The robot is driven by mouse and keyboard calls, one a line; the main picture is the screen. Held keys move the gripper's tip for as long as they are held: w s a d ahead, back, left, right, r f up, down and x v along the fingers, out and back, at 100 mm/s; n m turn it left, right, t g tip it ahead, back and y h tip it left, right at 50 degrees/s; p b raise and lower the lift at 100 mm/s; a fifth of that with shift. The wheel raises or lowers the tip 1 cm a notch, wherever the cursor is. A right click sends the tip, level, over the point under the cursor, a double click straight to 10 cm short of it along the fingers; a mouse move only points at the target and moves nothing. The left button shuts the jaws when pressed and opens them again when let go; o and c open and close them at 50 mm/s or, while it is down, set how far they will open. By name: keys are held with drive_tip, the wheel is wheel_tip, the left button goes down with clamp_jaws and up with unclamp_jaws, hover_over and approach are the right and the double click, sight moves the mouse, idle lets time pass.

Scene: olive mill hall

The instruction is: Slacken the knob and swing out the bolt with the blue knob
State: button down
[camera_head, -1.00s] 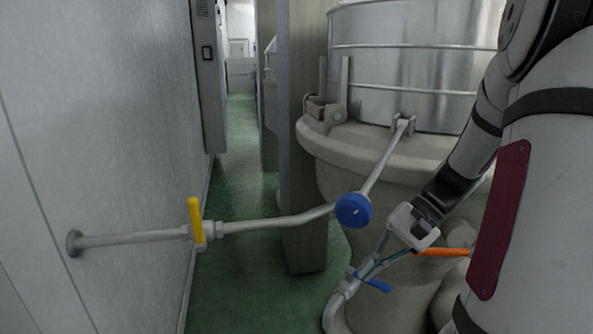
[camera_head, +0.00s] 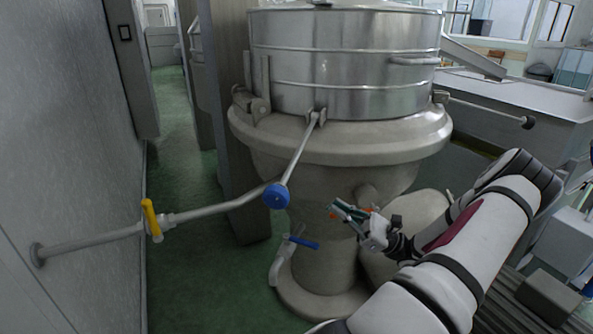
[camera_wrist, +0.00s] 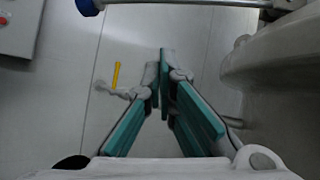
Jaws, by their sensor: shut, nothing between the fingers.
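The blue knob (camera_head: 276,196) sits at the lower, outer end of a slanting metal bolt (camera_head: 299,150). The bolt's upper end is at a bracket below the steel drum (camera_head: 345,60). My gripper (camera_head: 335,208) is to the right of the knob and slightly lower in the head view, apart from it. Its teal-padded fingers are shut and empty. In the wrist view the closed fingertips (camera_wrist: 165,54) point away from the camera, and a blue knob (camera_wrist: 88,7) shows at the top left edge, partly cut off.
A pipe (camera_head: 215,207) with a yellow lever (camera_head: 151,220) runs from the left wall towards the knob. A blue lever (camera_head: 303,242) is below my gripper. Green floor is free at the left.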

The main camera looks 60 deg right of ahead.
sight(300, 148)
drive_tip(key=w+a+r+p, duration=0.1)
drive_tip(key=w+a+r, duration=0.3)
drive_tip(key=w+r, duration=0.4)
drive_tip(key=shift+r, duration=0.65)
drive_tip(key=shift+r, duration=0.1)
drive_tip(key=shift+s+a+r+m+t+h+p, duration=0.2)
drive_tip(key=shift+r+m+h+p, duration=0.35)
drive_tip(key=shift+p, duration=0.55)
drive_tip(key=shift+w+a+r+m+t+h+p, duration=0.2)
drive_tip(key=shift+r+m+h+p, duration=0.25)
drive_tip(key=shift+m+p, duration=0.5)
drive_tip(key=shift+s+a+r+m+t+h+p, duration=0.15)
drive_tip(key=shift+r+m+t+h+p, duration=0.3)
drive_tip(key=shift+p, duration=0.8)
